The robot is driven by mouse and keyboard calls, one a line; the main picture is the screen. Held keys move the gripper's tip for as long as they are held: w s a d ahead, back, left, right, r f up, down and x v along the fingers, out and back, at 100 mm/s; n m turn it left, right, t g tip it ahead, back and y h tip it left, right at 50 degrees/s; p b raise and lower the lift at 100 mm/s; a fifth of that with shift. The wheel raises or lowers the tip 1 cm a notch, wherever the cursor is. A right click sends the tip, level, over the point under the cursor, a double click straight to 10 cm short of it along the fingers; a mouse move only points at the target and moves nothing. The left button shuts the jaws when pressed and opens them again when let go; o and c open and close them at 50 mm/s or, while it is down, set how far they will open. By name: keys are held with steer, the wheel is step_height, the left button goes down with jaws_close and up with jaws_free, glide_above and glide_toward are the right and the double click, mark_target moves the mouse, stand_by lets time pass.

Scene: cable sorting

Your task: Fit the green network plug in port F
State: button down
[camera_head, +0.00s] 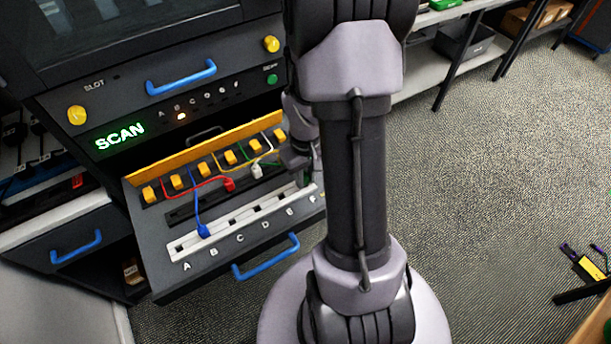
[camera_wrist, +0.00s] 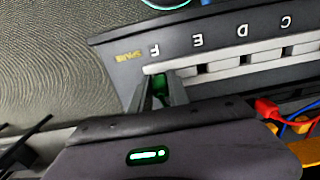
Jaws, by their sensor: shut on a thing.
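My gripper (camera_wrist: 163,92) is shut on the green plug (camera_wrist: 160,84), which shows as a dark green patch between the fingers in the wrist view. The plug is at the F end of the white port strip (camera_wrist: 228,65), just below the label F (camera_wrist: 155,50). I cannot tell whether it is in port F or just over it. In the head view the strip (camera_head: 232,224) lies along the front of the open drawer.
A blue plug (camera_head: 203,231) stands in the strip by label B. A red plug (camera_head: 229,184) and a white plug (camera_head: 257,171) sit at the dark rail behind, with cables from yellow clips. The drawer's blue handle (camera_head: 265,257) is in front. A lit SCAN sign (camera_head: 120,136) is above.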

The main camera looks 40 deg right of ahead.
steer(key=shift+f+b, duration=0.35)
steer(key=shift+f, duration=0.05)
stand_by(0.4)
steer(key=c, duration=1.2)
jaws_free()
steer(key=shift+o, duration=0.6)
steer(key=o, duration=0.4)
step_height(320, 180, up, 7)
steer(key=p, duration=0.6)
steer(key=shift+r, duration=0.1)
